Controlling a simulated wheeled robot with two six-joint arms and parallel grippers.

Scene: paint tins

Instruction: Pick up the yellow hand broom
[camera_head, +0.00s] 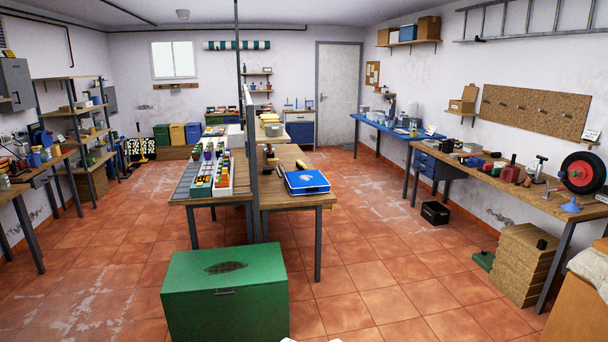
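No yellow hand broom can be made out for certain. A small yellow thing with a thin upright handle (142,157) stands on the floor at the far left, near the back wall. It is too small to tell whether it is the hand broom. Neither of my grippers shows in the head view.
A green chest (225,300) stands close in front. Behind it is a double workbench (296,198) with a divider. A blue bench (385,128) and a long wooden bench (500,178) line the right wall; a black crate (435,213) is on the floor. Tiled aisles either side are mostly clear.

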